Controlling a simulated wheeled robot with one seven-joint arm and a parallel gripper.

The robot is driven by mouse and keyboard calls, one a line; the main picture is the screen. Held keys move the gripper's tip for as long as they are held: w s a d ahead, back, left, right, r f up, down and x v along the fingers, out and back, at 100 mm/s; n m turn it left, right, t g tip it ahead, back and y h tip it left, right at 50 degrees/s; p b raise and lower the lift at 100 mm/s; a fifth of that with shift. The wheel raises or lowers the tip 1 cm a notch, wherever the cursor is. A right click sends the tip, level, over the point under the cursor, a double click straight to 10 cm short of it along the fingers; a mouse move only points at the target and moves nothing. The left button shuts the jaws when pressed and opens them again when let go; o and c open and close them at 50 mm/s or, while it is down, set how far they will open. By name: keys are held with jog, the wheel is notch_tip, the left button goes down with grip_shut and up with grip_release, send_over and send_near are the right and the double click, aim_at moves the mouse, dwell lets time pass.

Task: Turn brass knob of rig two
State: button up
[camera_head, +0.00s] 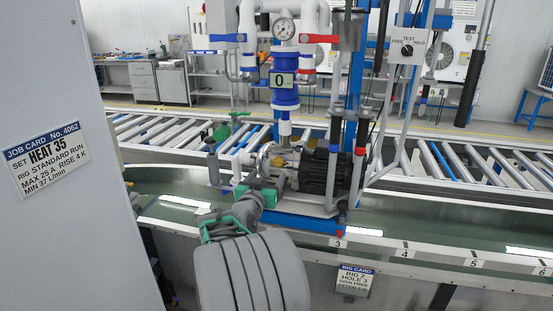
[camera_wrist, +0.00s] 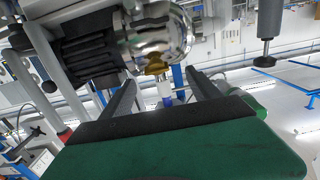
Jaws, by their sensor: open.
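The pump of the rig (camera_head: 318,170), with a black motor and a shiny metal housing, stands on a blue base on the green bench. A small brass part (camera_wrist: 155,66), apparently the knob, shows below the shiny housing (camera_wrist: 155,35) in the wrist view. My gripper (camera_wrist: 162,80) is open, its two dark fingers on either side of the brass part's line. I cannot tell whether they touch it. In the head view my green gripper body (camera_head: 268,197) is at the pump's front left; the fingertips are hard to make out there.
A rig card (camera_head: 355,281) reading rig 2, hole 3 hangs on the bench front. A job card (camera_head: 45,157) reads set heat 35. A gauge (camera_head: 284,29), red valve handle (camera_head: 319,38), blue valve handle (camera_head: 228,37) and test switch box (camera_head: 407,49) stand above. Roller conveyors (camera_head: 480,160) lie behind.

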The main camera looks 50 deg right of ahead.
aim_at(277, 162)
jog(key=shift+h, duration=0.4)
jog(key=x, duration=0.5)
jog(key=r+x, duration=0.1)
jog(key=x, duration=0.2)
jog(key=shift+s+d, duration=0.3)
jog(key=shift+d, duration=0.05)
jog(key=shift+c, duration=0.2)
jog(key=c, duration=1.3)
